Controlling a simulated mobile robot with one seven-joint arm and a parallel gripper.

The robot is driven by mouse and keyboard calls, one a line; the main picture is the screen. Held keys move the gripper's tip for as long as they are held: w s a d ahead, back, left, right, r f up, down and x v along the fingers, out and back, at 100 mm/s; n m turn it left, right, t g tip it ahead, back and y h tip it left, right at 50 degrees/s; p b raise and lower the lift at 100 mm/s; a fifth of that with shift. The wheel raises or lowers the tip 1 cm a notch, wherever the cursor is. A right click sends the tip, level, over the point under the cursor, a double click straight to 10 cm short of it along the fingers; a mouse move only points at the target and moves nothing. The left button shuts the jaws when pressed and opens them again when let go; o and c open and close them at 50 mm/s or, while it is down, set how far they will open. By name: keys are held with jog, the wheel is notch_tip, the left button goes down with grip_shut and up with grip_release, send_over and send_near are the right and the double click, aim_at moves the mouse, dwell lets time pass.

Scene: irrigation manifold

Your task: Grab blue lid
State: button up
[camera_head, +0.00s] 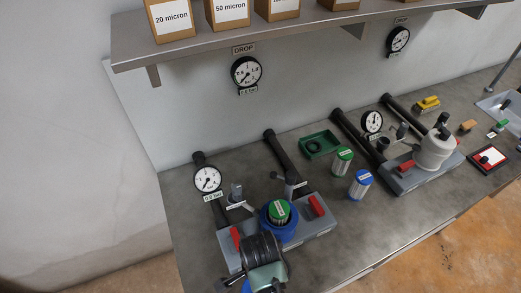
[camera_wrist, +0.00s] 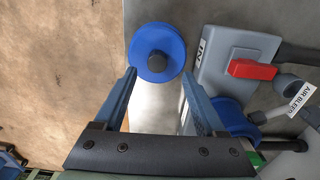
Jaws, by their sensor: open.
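The blue lid (camera_wrist: 157,40) is a round blue disc with a dark knob, seen in the wrist view at the top middle. It lies on the grey bench top near its edge. My gripper (camera_wrist: 159,76) is open, with a blue finger on either side just below the lid in the picture. Nothing is between the fingers. In the head view my gripper and wrist (camera_head: 264,277) are at the bottom, in front of the near manifold, and hide most of the lid's area.
The near manifold has a blue housing (camera_head: 272,232) holding a green-topped cartridge (camera_head: 279,211), and red handles, one showing close right of the lid (camera_wrist: 252,69). Green (camera_head: 342,160) and blue (camera_head: 360,184) cartridges stand farther back by a green tray (camera_head: 320,145). Brown floor (camera_wrist: 55,70) lies left of the bench.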

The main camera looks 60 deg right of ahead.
jog(key=f, duration=0.5)
jog(key=shift+s+a+p, duration=0.1)
jog(key=shift+s+p, duration=0.1)
jog(key=shift+p, duration=0.15)
grip_shut()
dwell(1.1)
